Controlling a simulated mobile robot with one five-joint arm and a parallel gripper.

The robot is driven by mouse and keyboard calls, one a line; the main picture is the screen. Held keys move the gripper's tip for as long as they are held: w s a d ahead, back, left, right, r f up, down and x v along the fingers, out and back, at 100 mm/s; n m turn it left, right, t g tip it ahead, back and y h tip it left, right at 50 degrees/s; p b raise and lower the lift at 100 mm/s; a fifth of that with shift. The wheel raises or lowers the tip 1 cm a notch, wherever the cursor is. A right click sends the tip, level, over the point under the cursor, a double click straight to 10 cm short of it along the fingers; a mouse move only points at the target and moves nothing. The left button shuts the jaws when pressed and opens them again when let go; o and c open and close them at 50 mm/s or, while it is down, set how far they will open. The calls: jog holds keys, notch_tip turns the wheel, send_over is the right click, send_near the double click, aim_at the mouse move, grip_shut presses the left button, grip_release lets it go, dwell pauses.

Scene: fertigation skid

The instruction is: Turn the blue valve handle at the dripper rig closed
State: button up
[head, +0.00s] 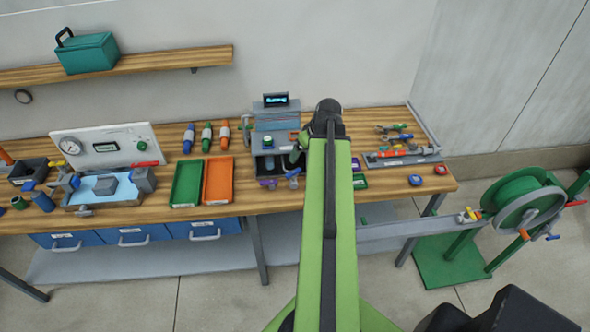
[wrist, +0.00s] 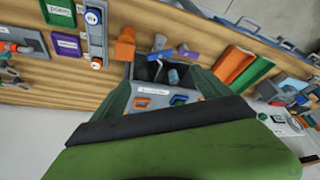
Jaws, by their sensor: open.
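The dripper rig appears to be the grey box (head: 266,166) at the middle of the bench, partly hidden behind my green arm.
Green (head: 187,183) and orange (head: 218,181) trays lie left of the rig. A hose reel (head: 525,205) stands right of the bench. Floor in front is clear.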

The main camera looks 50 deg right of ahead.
aim_at(294, 172)
jog(key=b+x, duration=0.7)
jog(key=x, duration=0.1)
jog(key=b+x, duration=0.7)
jog(key=x, duration=0.1)
jog(key=shift+s+f, duration=0.15)
jog(key=shift+s, duration=0.05)
jog(key=shift+w+f+b, duration=0.25)
jog(key=shift+b, duration=0.1)
jog(key=shift+r, duration=0.1)
jog(key=c, duration=1.4)
